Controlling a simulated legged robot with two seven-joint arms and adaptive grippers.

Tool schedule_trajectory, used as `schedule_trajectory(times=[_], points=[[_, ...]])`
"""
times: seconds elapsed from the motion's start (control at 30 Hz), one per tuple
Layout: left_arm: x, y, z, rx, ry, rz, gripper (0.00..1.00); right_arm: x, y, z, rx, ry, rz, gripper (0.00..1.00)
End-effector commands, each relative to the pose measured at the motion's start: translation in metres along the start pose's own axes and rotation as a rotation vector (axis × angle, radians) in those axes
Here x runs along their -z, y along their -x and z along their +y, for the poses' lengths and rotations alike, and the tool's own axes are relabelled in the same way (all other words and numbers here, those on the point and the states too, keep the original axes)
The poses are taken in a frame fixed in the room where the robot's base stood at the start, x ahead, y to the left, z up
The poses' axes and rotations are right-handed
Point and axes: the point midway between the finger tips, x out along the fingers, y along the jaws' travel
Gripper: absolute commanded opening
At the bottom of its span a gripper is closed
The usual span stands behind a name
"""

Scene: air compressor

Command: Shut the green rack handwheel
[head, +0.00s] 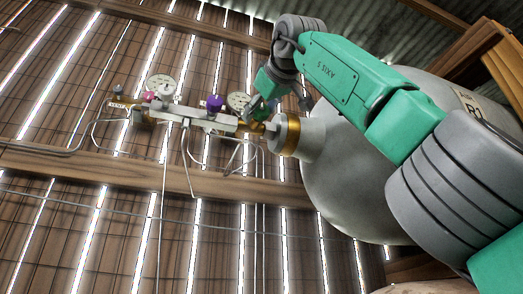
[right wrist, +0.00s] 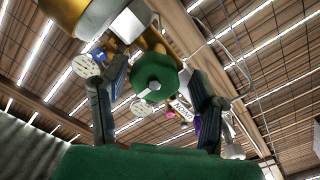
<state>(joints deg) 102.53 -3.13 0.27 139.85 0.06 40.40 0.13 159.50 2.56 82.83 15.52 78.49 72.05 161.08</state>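The green handwheel (right wrist: 153,73) shows in the right wrist view as a round green knob with a pale stem end at its centre. My right gripper (right wrist: 158,70) is open, with one dark finger on each side of the handwheel. Small gaps seem to show between the fingers and its rim; contact is not visible. In the head view my right gripper (head: 272,97) reaches down to the right end of the rack (head: 208,122), beside the tank's neck. It largely hides the handwheel there. My left gripper is not in view.
A large grey tank (head: 345,165) with a gold collar (head: 291,135) stands right of the rack. The rack carries a purple knob (head: 214,103), a pink knob (head: 149,96), white gauges (head: 162,86) and thin bent pipes. A slatted wooden wall is behind.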

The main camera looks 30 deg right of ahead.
Motion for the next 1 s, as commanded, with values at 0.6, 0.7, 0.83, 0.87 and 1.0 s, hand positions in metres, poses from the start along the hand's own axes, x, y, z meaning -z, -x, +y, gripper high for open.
schedule_trajectory(times=[0.6, 0.7, 0.83, 0.87, 1.0], points=[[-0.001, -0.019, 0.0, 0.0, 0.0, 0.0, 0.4, 0.0, 0.059, 0.002, -0.005, 0.0, 0.003, 0.54], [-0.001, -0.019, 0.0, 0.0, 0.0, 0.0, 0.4, 0.0, 0.061, 0.002, -0.005, 0.0, 0.002, 0.54], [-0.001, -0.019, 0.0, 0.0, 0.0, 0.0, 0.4, 0.0, 0.061, 0.002, -0.004, 0.0, 0.002, 0.54], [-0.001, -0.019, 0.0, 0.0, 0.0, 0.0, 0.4, 0.0, 0.061, 0.002, -0.005, 0.0, 0.002, 0.54], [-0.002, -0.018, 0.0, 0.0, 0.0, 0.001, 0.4, 0.001, 0.063, 0.003, -0.005, 0.0, 0.003, 0.54]])
